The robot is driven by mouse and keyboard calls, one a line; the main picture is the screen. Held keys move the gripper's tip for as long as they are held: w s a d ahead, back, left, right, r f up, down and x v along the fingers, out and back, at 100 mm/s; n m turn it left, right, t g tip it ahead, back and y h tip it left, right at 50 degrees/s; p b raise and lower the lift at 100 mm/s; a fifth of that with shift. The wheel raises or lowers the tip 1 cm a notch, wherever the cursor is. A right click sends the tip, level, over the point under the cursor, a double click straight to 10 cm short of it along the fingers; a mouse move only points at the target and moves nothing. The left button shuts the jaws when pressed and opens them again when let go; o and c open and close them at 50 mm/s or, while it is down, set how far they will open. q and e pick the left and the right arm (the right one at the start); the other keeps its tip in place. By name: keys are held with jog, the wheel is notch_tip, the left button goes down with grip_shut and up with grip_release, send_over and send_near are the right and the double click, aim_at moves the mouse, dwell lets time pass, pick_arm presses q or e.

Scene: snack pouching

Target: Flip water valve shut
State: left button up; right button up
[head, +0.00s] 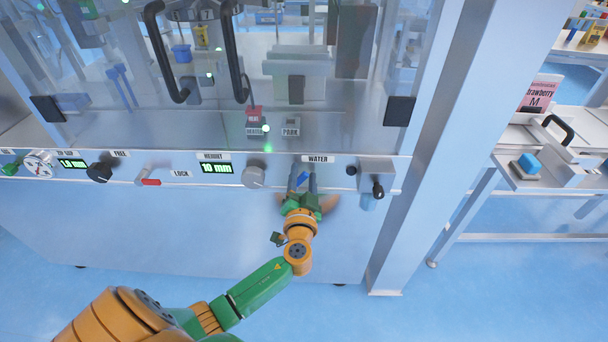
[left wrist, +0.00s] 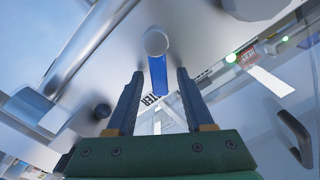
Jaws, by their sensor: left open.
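The water valve (head: 303,179) is a blue lever on the machine's front panel, under the WATER label (head: 318,159). In the left wrist view the blue lever (left wrist: 158,78) hangs from a round pale pivot (left wrist: 155,42). My left gripper (head: 302,178) is at the valve in the head view. In the left wrist view the left gripper (left wrist: 158,80) is open, with one finger on each side of the lever and a visible gap to each. The lower end of the lever lies between the fingers. My right gripper is not in view.
A grey knob (head: 254,176) is left of the valve, and a grey box with a black knob (head: 377,185) is right of it. A red-handled lock lever (head: 149,182) is further left. Clear doors with black handles (head: 235,50) rise above the panel.

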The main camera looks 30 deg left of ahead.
pick_arm(q)
jog(key=shift+w, duration=0.15)
jog(key=c, duration=0.4)
grip_shut()
jog(key=shift+s+a+n+b, duration=0.15)
jog(key=shift+s+n+b, duration=0.05)
jog(key=shift+n+b, duration=0.5)
jog(key=shift+s+a+n+b, duration=0.2)
jog(key=shift+a+n+b, duration=0.15)
jog(key=shift+n+b, duration=0.7)
jog(key=shift+s+a+r+n+b, duration=0.15)
jog(key=shift+a+n+b, duration=0.05)
jog(key=shift+n+b, duration=0.35)
jog(key=shift+s+a+r+n+b, duration=0.1)
jog(key=shift+a+r+n+b, duration=0.1)
jog(key=shift+n+b, duration=0.35)
jog(key=shift+s+a+n, duration=0.15)
jog(key=shift+a+n, duration=0.1)
jog(key=shift+n, duration=0.5)
jog(key=shift+r, duration=0.1)
